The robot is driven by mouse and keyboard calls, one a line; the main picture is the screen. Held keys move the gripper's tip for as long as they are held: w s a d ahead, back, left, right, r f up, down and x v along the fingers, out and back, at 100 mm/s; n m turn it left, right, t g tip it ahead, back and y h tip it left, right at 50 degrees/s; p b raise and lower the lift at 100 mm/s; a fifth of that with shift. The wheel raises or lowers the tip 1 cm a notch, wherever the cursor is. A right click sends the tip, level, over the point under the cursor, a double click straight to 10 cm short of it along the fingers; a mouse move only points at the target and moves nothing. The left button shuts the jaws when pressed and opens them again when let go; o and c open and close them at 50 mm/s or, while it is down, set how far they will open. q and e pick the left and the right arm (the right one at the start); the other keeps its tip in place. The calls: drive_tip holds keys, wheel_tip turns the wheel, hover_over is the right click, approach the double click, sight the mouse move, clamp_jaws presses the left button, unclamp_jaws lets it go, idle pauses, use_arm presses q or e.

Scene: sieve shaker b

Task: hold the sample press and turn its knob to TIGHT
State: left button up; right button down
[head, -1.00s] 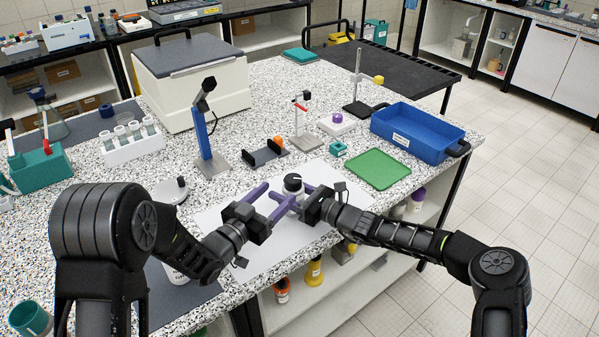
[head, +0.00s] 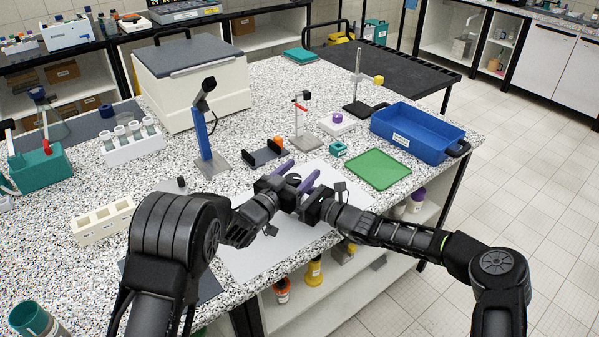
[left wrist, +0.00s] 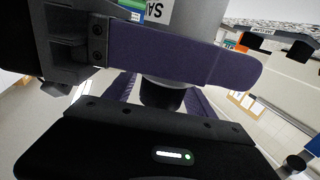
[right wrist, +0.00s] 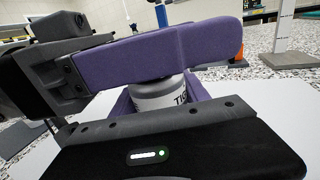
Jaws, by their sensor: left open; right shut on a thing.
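My right gripper (right wrist: 160,85) is shut on the grey press body (right wrist: 157,97), where part of a printed label shows. My left gripper (head: 298,172) is open, with its two fingers on either side of the knob; I cannot tell whether they touch it. In the left wrist view, the press body (left wrist: 195,18) with an inverted label and the dark knob (left wrist: 160,95) show behind a purple finger. The knob's setting is not readable.
A white sheet (head: 250,255) lies under the grippers. Behind are a black holder (head: 262,153), a blue-post stand (head: 205,140), a green mat (head: 378,168) and a blue tray (head: 410,135). A cream rack (head: 102,220) is at left. The bench's front edge is close.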

use_arm(q)
drive_tip(key=shift+c, duration=0.2)
drive_tip(key=c, duration=1.3)
drive_tip(key=shift+c, duration=0.2)
drive_tip(key=shift+y, duration=0.3)
drive_tip(key=shift+w+a+r+n+t+y, duration=0.1)
drive_tip(key=shift+a+n+t+y, duration=0.35)
drive_tip(key=shift+n+y, duration=1.2)
drive_tip(key=shift+w+a+f+n+t+y, duration=0.15)
drive_tip(key=shift+n+t+y, duration=0.65)
drive_tip(key=shift+y, duration=1.35)
drive_tip(key=shift+w+a+r+n+t+y, duration=0.15)
drive_tip(key=shift+a+n+t+y, duration=0.25)
drive_tip(key=shift+n+y, duration=1.35)
drive_tip(key=shift+s, duration=0.15)
